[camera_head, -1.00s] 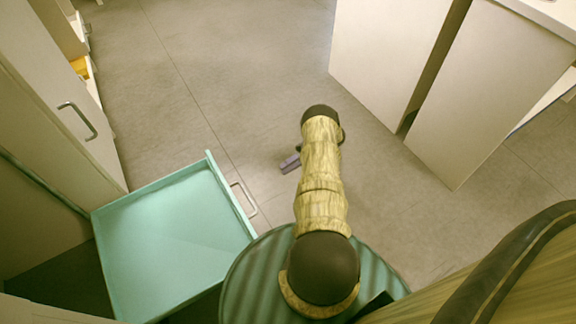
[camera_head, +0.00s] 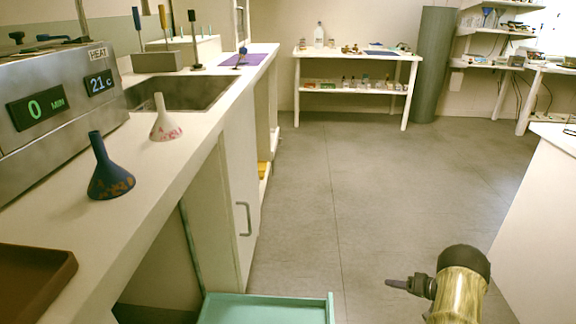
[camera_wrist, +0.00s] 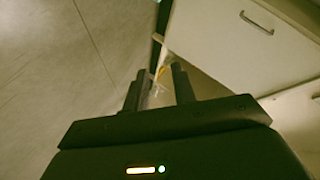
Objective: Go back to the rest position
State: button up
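Beyond the fingers are floor and a white cabinet front (camera_wrist: 235,45) with a metal handle.
A white counter (camera_head: 190,165) on the left bears a blue funnel (camera_head: 110,175), a white funnel (camera_head: 164,122) and a brown tray (camera_head: 30,280). A white shelf table (camera_head: 350,70) with bottles stands at the back. The middle floor is clear. Another white counter is at right.

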jog(key=w+a+r+t+h+p, duration=0.1)
jog(key=w+r+t+h, duration=0.2)
jog(key=r, duration=0.4)
jog(key=w+a+r+t+h+p, duration=0.15)
jog(key=w+r, duration=0.25)
jog(key=r, duration=0.4)
notch_tip(320, 180, up, 10)
jog(key=s+a+m+g+h+p, duration=0.2)
jog(key=s+a+h+p, duration=0.1)
jog(key=h, duration=0.2)
jog(key=s+a+r+n+g+p, duration=0.1)
jog(key=s+a+r+g+p, duration=0.3)
jog(key=s, duration=0.6)
jog(key=s+a+r+g, duration=0.1)
jog(key=s+a+r, duration=0.2)
jog(key=s+a, duration=0.55)
jog(key=s+a+r+n+g+p, duration=0.1)
jog(key=s+a+r+g+p, duration=0.15)
jog(key=s, duration=1.05)
notch_tip(320, 180, up, 38)
jog(key=p, duration=3.6)
jog(key=shift+w+f+h+p, duration=0.15)
jog(key=shift+w+h+p, duration=0.15)
jog(key=shift+w+h, duration=0.15)
jog(key=shift+a, duration=0.1)
